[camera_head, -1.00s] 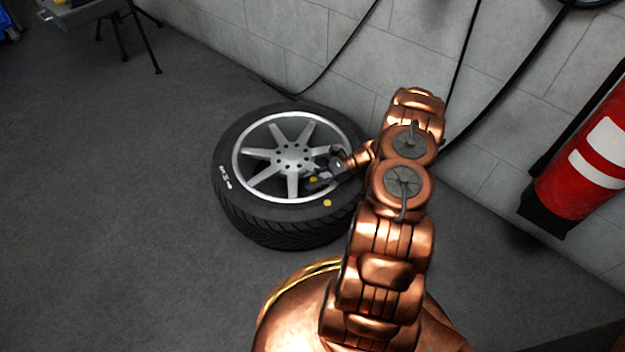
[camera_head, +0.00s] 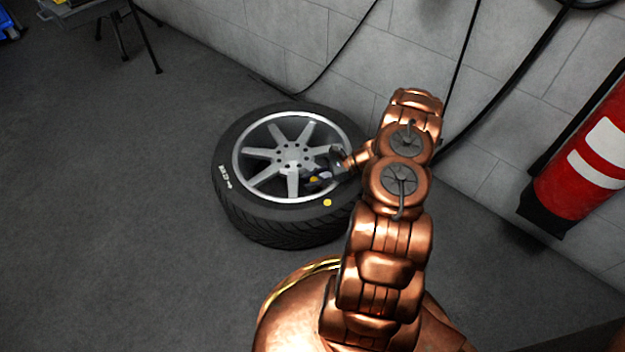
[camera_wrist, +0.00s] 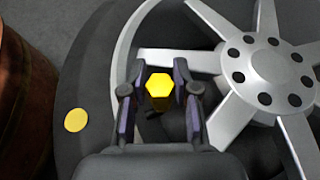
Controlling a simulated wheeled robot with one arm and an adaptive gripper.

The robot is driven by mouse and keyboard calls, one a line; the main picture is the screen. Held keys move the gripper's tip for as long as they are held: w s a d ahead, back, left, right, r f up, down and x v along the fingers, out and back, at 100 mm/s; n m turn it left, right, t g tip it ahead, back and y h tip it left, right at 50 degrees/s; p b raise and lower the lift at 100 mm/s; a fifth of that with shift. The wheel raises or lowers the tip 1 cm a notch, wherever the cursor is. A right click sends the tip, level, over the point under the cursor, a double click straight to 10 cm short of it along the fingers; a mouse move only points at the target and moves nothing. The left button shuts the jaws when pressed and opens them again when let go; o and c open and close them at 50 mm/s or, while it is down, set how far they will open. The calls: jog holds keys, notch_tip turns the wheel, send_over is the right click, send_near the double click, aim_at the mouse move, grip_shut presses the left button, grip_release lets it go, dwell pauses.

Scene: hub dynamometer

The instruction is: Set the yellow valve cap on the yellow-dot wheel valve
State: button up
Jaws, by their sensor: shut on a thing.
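The wheel (camera_head: 232,205) lies flat on the floor, a black tyre around a silver spoked rim. A yellow dot (camera_head: 327,203) marks its near sidewall; the dot also shows at the left of the wrist view (camera_wrist: 76,120). My gripper (camera_head: 317,178) is over the rim, on the hub side of the dot. In the wrist view, my gripper (camera_wrist: 160,78) is shut on the yellow valve cap (camera_wrist: 158,87), a small six-sided piece between the fingertips. The cap also shows as a yellow speck in the head view (camera_head: 313,180). I cannot make out the valve.
Silver spokes (camera_wrist: 210,62) and the hub with dark bolt holes lie right of the fingers in the wrist view. A red fire extinguisher (camera_head: 580,160) hangs at the right wall. Dark hoses (camera_head: 335,60) run down the grey wall. The floor left of the wheel is clear.

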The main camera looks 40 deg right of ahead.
jog(key=shift+f, duration=0.45)
jog(key=o, duration=0.6)
jog(key=shift+o, duration=0.2)
jog(key=shift+p+v, duration=1.35)
jog(key=shift+v, duration=4.15)
